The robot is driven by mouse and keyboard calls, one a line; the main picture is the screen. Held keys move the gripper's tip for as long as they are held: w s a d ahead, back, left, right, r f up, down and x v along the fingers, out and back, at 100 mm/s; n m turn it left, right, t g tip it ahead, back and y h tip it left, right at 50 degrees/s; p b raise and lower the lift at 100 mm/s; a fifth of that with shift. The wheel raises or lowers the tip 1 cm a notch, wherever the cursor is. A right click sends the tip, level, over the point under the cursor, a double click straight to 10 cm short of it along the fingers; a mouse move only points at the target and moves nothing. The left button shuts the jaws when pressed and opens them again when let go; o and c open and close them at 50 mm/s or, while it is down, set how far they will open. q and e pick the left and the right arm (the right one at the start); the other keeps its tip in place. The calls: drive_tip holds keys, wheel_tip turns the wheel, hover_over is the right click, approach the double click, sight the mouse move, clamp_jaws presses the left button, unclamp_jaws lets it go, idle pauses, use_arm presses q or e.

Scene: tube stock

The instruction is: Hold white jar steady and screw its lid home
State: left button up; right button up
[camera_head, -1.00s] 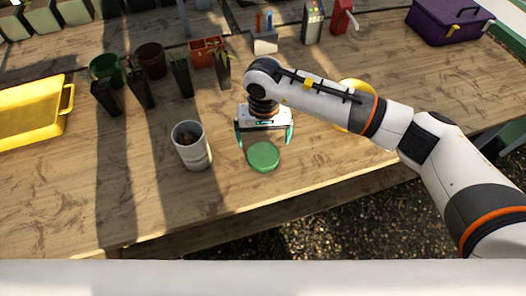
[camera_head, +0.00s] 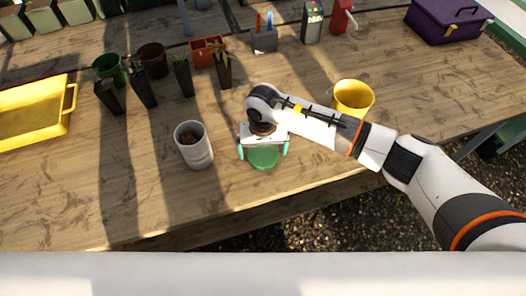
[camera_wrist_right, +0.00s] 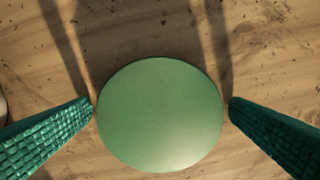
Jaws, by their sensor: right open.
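The white jar (camera_head: 194,147) stands upright and open on the wooden table, with something brown inside. Its green lid (camera_head: 263,158) lies flat on the table to the right of the jar. My right gripper (camera_head: 264,151) is open above the lid, with one teal finger on either side of it. In the right wrist view the lid (camera_wrist_right: 160,114) sits between the two open fingers, with a narrow gap at each side. The jar's edge barely shows at the left of that view. My left gripper is not in view.
A yellow tray (camera_head: 36,112) is at the left. Small black plant pots (camera_head: 143,93) stand behind the jar. A purple toolbox (camera_head: 447,22) is at the back right. The table in front of the jar is clear.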

sight(263, 151)
drive_tip(key=c, duration=1)
drive_tip(key=shift+o, duration=0.2)
wheel_tip(263, 151, up, 10)
drive_tip(key=b, duration=0.2)
